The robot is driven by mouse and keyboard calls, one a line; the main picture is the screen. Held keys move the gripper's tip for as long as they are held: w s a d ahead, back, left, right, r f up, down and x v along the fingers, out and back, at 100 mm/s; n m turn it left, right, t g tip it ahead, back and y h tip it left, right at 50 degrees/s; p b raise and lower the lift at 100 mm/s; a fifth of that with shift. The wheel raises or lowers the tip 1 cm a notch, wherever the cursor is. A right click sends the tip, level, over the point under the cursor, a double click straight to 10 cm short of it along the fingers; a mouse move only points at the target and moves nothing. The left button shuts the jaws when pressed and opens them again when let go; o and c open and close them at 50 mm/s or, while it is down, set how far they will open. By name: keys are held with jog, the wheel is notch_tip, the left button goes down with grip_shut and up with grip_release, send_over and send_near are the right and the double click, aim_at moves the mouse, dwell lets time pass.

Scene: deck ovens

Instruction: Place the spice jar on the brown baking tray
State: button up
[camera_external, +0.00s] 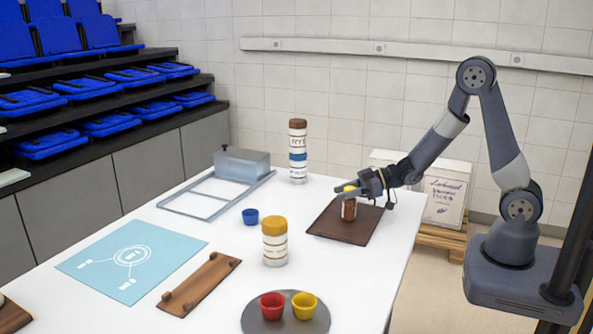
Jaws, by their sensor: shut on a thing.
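The spice jar (349,210) is a small brown jar with a pale label and a yellowish top. It is upright over the brown baking tray (335,231), a flat dark brown square near the right side of the white table. My gripper (352,192) reaches in from the right and is shut on the upper part of the jar. The fingers hide part of the jar's top. I cannot tell whether the jar's base touches the tray or hangs just above it.
A grey round plate (285,325) holds red and yellow cups in front. A wooden board (202,283), blue mat (130,257) and metal frame (186,209) lie further left.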

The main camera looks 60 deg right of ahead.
jog(key=shift+f, duration=0.2)
jog(key=o, duration=1)
jog(key=shift+r, duration=0.1)
jog(key=shift+o, duration=0.2)
jog(key=shift+r, duration=0.1)
jog(key=shift+s+d+r, duration=0.1)
jog(key=shift+r, duration=0.05)
jog(key=v, duration=1.1)
jog(key=shift+s, duration=0.35)
jog(key=shift+d, duration=0.1)
